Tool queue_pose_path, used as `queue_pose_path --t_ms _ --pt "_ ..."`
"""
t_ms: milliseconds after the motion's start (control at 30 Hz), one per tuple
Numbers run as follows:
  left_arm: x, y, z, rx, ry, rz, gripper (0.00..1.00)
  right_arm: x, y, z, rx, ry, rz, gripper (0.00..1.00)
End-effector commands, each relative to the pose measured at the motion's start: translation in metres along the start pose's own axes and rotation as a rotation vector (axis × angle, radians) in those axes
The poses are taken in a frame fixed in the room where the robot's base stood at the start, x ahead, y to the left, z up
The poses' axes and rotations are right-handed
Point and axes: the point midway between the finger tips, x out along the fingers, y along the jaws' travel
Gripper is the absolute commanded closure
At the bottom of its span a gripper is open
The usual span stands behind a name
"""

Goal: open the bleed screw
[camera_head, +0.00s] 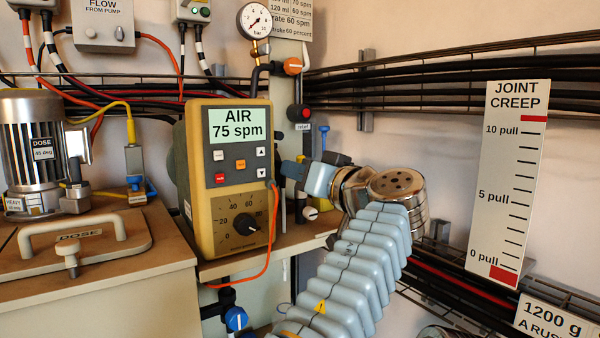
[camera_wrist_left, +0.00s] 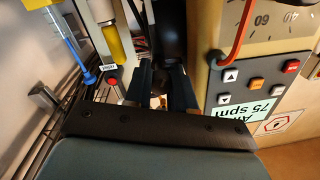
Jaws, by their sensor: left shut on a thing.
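My left gripper (camera_head: 284,168) reaches in at the right edge of the yellow pump controller (camera_head: 230,178), partly hidden beside it. In the left wrist view its two dark fingers (camera_wrist_left: 161,78) are shut on a dark part between them. The fingers and shadow cover most of that part, so I cannot make out its shape or any label on it. I cannot single out the bleed screw by a label in either view. The controller's display reads AIR 75 spm. My right gripper is not in view.
A red button (camera_head: 305,112) and a blue-topped rod (camera_head: 323,132) stand close behind my left wrist. A pressure gauge (camera_head: 255,21) and an orange knob (camera_head: 293,66) are above. An orange cable (camera_head: 273,240) loops in front of the controller. Cable racks line the wall.

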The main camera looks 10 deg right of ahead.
Motion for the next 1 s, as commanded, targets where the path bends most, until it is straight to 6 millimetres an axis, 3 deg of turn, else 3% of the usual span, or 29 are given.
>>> queue_pose_path --t_ms 67,100,233,633,1000 --pt "0.000 0.002 0.004 0.004 -0.008 0.000 1.00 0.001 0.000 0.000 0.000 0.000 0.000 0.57" --pt "0.000 0.002 0.004 0.004 -0.008 0.000 0.71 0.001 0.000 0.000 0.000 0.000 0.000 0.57" --pt "0.000 0.002 0.003 0.003 -0.006 0.000 0.52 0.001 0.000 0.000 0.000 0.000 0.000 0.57" --pt "-0.009 0.001 0.002 0.002 -0.001 0.001 0.51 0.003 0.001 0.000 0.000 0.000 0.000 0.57" --pt "-0.094 0.001 0.001 0.002 0.000 0.002 0.51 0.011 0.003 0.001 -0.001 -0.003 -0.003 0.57"
